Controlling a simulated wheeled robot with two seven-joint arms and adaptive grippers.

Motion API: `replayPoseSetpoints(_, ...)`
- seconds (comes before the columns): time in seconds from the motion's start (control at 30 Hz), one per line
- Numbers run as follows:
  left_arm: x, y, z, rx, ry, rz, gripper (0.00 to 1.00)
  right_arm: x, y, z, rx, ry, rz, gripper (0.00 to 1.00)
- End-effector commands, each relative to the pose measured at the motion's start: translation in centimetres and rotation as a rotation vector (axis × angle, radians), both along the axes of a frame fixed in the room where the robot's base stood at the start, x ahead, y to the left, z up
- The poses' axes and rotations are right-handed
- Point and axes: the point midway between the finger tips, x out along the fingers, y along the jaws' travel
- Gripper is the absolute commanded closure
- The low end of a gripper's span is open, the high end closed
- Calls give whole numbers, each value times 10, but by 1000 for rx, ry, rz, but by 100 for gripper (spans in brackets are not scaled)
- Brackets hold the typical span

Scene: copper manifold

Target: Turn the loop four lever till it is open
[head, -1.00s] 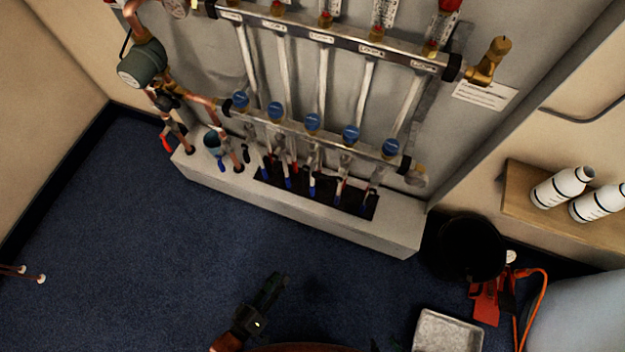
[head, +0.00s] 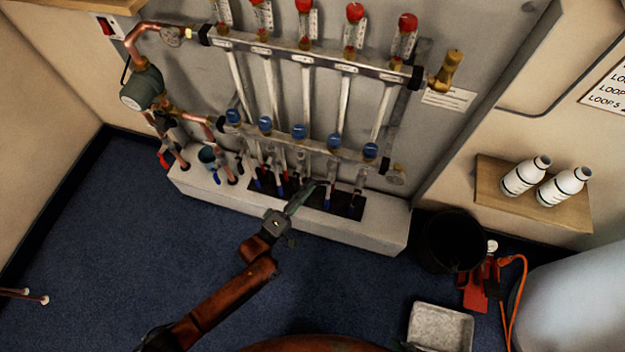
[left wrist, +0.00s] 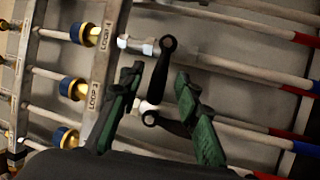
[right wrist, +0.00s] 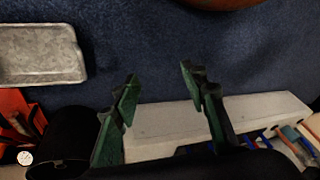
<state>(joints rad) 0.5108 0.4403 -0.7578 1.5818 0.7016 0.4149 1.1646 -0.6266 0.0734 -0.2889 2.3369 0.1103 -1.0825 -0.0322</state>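My left gripper (head: 307,193) is in front of the lower pipe ends of the manifold (head: 300,147). In the left wrist view its fingers (left wrist: 158,75) are apart. A black lever (left wrist: 162,72), apparently loop four's, appears between them, lying crosswise to its pipe; contact cannot be told. A second black lever (left wrist: 168,123), in the row below, lies roughly along its pipe. A tag (left wrist: 96,95) near that row seems to read LOOP 3. In the head view my gripper partly hides the levers. My right gripper (right wrist: 158,78) is open and empty above the floor.
Neighbouring pipes and levers stand close on both sides. The pale base (head: 370,228) juts out below. A black bucket (head: 450,240), a grey tray (head: 440,327) and a shelf with two white bottles (head: 563,186) are at right.

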Motion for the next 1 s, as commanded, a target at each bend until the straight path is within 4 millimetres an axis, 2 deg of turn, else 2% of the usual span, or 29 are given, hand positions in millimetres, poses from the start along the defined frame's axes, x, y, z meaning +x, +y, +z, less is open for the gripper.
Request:
replayPoseSetpoints(0.2,16,-14,4,1,1,0,69,8,7,-10,18,-39,-4,60)
replayPoseSetpoints(0.53,18,-15,6,1,-1,0,70,10,8,-10,21,-49,-6,60)
replayPoseSetpoints(1.0,18,-15,6,2,-1,1,100,10,8,-10,21,-48,-6,60)
